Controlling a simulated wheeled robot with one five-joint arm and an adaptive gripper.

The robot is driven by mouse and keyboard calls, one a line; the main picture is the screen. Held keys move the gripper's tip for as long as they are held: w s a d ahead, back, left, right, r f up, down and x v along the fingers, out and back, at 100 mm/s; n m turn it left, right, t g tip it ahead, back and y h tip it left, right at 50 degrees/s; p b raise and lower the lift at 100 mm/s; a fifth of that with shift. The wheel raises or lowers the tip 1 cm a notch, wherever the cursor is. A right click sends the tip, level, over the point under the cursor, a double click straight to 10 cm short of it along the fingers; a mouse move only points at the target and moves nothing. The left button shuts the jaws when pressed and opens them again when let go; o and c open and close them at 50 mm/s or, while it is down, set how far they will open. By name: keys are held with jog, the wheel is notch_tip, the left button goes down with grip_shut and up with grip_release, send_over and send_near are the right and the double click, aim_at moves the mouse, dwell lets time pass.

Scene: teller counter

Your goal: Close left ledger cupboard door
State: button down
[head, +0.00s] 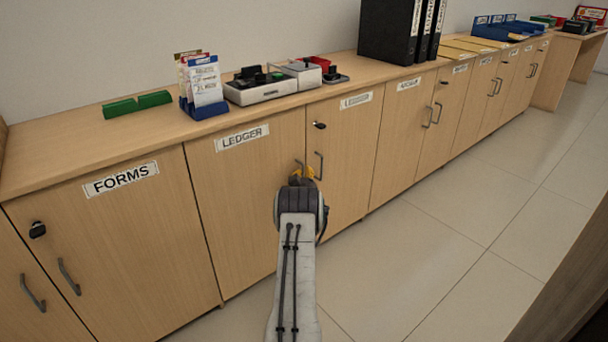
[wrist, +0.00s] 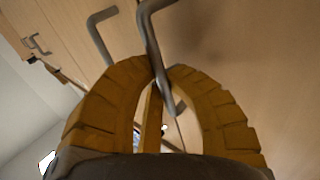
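The ledger cupboard has a left door (head: 240,200) with the LEDGER label, and a right door (head: 345,150) beside it. The left door looks about flush with its neighbours in the head view; I cannot tell whether a small gap remains. My gripper (head: 304,174) is at the left door's handle (head: 298,162), just left of the right door's handle (head: 319,165). In the wrist view my yellow fingers (wrist: 164,72) curve together with a grey bar handle (wrist: 150,38) between their tips. Another handle (wrist: 100,38) stands beside it. My wrist hides part of the left door's edge.
The forms cupboard (head: 120,240) is on the left and the archive cupboard (head: 400,130) on the right. The counter top (head: 90,130) carries a leaflet holder (head: 205,90), a grey device (head: 262,90) and black binders (head: 395,30). The tiled floor (head: 440,230) in front is clear.

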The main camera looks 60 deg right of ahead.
jog(key=c, duration=1.2)
grip_release()
jog(key=shift+w+a, duration=0.25)
jog(key=shift+a, duration=0.05)
jog(key=shift+a, duration=0.1)
jog(key=shift+s+v, duration=0.15)
jog(key=shift+v, duration=2.8)
jog(key=shift+s+v, duration=0.15)
jog(key=shift+v, duration=2.8)
